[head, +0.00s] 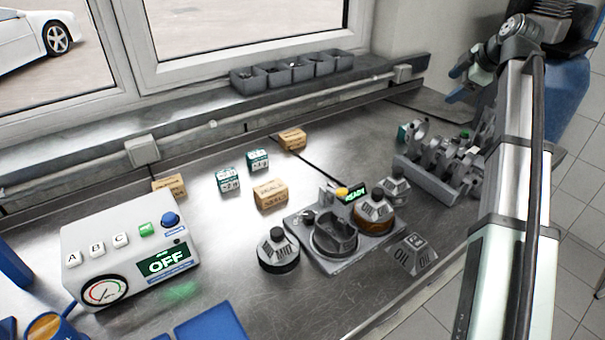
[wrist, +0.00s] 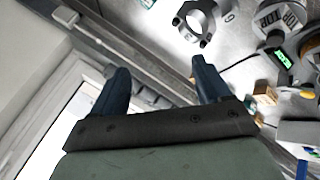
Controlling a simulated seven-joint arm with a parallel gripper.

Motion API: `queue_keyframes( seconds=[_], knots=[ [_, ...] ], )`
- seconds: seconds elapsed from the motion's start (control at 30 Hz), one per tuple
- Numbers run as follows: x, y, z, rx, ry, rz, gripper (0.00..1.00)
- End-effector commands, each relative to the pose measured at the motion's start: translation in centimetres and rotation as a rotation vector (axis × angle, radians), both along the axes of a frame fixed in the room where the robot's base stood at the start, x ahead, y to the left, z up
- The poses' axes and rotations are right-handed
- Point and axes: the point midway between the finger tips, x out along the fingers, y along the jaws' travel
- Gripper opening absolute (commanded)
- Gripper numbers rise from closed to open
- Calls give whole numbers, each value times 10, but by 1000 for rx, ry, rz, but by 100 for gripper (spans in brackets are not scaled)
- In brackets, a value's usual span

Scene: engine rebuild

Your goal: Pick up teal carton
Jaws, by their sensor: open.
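Two small teal cartons with white labels stand on the steel bench in the head view. The nearer teal carton (head: 228,180) is left of the farther one (head: 258,161). Another small teal item (head: 403,132) is partly hidden behind the grey engine part at right; I cannot tell if it is a carton. My gripper (head: 458,92) is raised at the upper right, well away from the two cartons. In the wrist view my gripper (wrist: 160,82) has its blue fingers apart with nothing between them. A teal patch (wrist: 148,4) is cut off at that view's top edge.
Tan cartons (head: 270,193) stand near the teal ones. A control box reading OFF (head: 130,250) is at left. A grey fixture with knobs (head: 335,240) and oil-marked weights is at centre front. The engine part (head: 440,175) is at right. Bins (head: 292,72) line the sill.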

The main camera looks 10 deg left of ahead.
Motion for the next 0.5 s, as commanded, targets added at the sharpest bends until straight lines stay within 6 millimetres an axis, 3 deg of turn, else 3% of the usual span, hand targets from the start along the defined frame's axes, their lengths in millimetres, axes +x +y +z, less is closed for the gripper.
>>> queue_keyframes(
  seconds=[0.03, 0.2, 0.5],
  knots=[
    [-11, 31, 10, 10, 10, 41, 77],
    [-30, 113, 21, 17, 68, 152, 77],
    [-36, 234, -8, -68, 185, 305, 77]
  ],
)
